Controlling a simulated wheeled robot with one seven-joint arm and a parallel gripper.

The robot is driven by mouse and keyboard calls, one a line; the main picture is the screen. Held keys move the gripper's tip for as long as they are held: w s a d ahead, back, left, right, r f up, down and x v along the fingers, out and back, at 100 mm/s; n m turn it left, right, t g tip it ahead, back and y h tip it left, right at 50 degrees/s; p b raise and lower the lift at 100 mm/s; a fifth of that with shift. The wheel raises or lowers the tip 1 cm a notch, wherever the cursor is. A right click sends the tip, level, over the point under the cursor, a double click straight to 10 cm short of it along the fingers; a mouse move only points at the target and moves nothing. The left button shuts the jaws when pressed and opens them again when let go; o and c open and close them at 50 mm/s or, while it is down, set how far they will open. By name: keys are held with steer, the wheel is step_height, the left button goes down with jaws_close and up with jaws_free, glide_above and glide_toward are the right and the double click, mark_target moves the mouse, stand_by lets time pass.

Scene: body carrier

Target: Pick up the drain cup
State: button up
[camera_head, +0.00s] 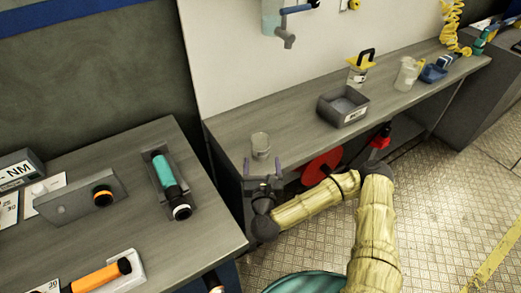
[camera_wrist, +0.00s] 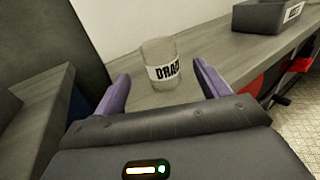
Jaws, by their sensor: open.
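The drain cup (camera_head: 260,144) is a clear, see-through cup standing upright on the grey wooden bench near its left end. In the wrist view the cup (camera_wrist: 161,62) shows a white label with dark letters, partly readable as "DRA". My gripper (camera_head: 263,166) is just in front of the cup at the bench's front edge. In the wrist view its two purple fingers (camera_wrist: 161,88) are spread wide, one to each side of the cup's lower part in the picture. The gripper is open and empty. The cup appears to stand beyond the fingertips.
A dark grey bin (camera_head: 343,107) stands right of the cup, with a yellow-lidded container (camera_head: 359,70) behind it. A clear jug (camera_head: 407,74) is farther right. A separate workbench (camera_head: 205,228) with tools is at left. A red disc (camera_head: 322,165) is below the bench.

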mark_target(261, 148)
steer(key=w, duration=0.6)
steer(key=shift+w+a+p, duration=0.15)
steer(key=shift+p, duration=0.25)
steer(key=shift+a, duration=0.1)
steer(key=shift+w, duration=0.1)
